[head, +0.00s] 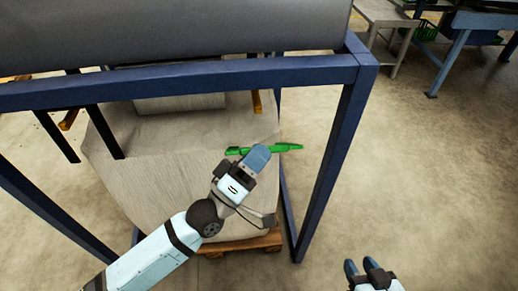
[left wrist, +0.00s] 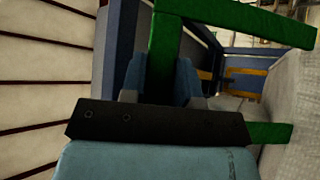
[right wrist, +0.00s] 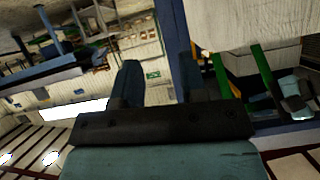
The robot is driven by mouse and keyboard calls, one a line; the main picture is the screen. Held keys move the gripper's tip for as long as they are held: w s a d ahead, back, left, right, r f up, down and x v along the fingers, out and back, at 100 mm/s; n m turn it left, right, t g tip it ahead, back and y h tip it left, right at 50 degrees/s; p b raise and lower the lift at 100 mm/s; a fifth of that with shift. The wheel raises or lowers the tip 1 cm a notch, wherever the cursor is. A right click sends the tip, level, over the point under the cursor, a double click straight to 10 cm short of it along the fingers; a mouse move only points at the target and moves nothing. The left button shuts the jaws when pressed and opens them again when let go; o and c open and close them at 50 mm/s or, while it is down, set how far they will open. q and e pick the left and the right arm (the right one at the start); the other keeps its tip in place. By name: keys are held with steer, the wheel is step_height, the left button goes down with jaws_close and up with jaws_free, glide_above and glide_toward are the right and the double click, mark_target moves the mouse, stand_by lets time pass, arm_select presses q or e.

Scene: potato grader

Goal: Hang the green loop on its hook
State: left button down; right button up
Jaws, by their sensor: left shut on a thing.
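The green loop (head: 287,147) is a flat-sided green frame, seen nearly edge-on in the head view over the pale sack. My left gripper (head: 258,154) is shut on it. In the left wrist view, one bar of the loop (left wrist: 163,55) passes between the fingers (left wrist: 160,85), and two more bars run off to the right. Parts of the loop also show in the right wrist view (right wrist: 262,70). My right gripper (head: 362,266) is open and empty at the lower right, fingers apart (right wrist: 158,85). I cannot make out the hook.
A blue steel frame (head: 335,150) stands around the large pale sack (head: 160,180), which rests on a wooden pallet (head: 265,243). A grey roller or drum (head: 180,30) lies above. Dark bars cross at left. The concrete floor at right is clear.

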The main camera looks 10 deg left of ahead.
arm_select(q)
steer(key=shift+w+a+r+n+y+p, duration=0.15)
steer(key=shift+w+r+n+y+p, duration=0.35)
steer(key=shift+p, duration=0.4)
steer(key=shift+w+a+r+n+y+p, duration=0.1)
steer(key=shift+w+r+n+y+p, duration=0.2)
steer(key=shift+r+n+p, duration=0.45)
steer(key=shift+w+a+f+p, duration=0.15)
steer(key=shift+w+p, duration=0.1)
steer(key=shift+p, duration=0.4)
steer(key=shift+y, duration=0.3)
steer(key=c, duration=0.9)
jaws_free()
steer(key=shift+o, duration=0.2)
steer(key=v, duration=1.3)
steer(key=shift+s+a+f, duration=0.15)
steer(key=shift+s+a, duration=0.1)
